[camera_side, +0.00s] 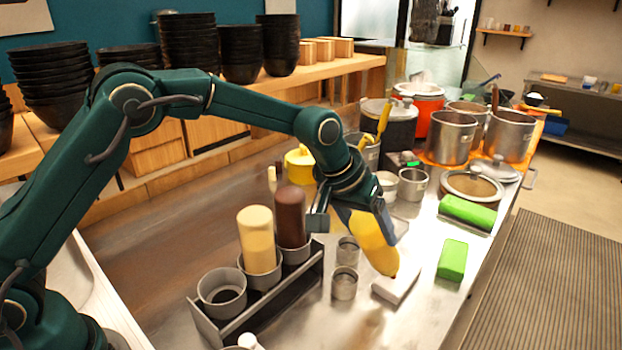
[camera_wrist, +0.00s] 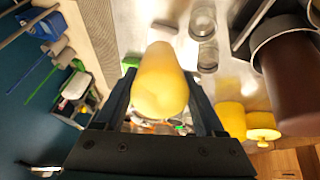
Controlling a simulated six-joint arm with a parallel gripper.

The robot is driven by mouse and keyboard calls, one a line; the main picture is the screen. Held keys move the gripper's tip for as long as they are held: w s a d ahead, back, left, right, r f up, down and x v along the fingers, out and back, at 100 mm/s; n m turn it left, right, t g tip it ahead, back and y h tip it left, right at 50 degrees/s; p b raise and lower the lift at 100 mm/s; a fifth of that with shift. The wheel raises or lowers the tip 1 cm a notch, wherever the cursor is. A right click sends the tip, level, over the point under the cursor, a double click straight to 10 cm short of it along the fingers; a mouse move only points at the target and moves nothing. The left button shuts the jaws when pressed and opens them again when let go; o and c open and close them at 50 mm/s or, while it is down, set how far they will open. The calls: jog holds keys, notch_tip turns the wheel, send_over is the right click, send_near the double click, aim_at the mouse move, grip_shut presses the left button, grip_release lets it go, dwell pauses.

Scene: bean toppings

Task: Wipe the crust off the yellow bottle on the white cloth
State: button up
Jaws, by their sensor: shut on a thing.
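My gripper (camera_side: 352,212) is shut on the yellow bottle (camera_side: 372,243) in the side view. The bottle is tilted, its tip pointing down and to the right. The tip is at the white cloth (camera_side: 398,287), a small folded block on the steel counter; I cannot tell whether they touch. A small brownish spot shows at the tip, too small to be sure it is crust. In the wrist view the yellow bottle (camera_wrist: 160,82) sits between both fingers, its base towards the camera, hiding most of its tip.
A holder rack (camera_side: 262,300) with a cream bottle (camera_side: 256,236) and a brown bottle (camera_side: 290,216) stands left of the gripper. Two small steel cups (camera_side: 344,284) are close beside the cloth. A green block (camera_side: 452,259) lies to the right. Pots (camera_side: 452,138) fill the back.

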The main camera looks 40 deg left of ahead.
jog(key=shift+f, duration=0.65)
dwell(1.0)
jog(key=shift+w, duration=2.6)
jog(key=shift+s, duration=0.2)
jog(key=shift+s, duration=2.4)
jog(key=shift+f, duration=0.15)
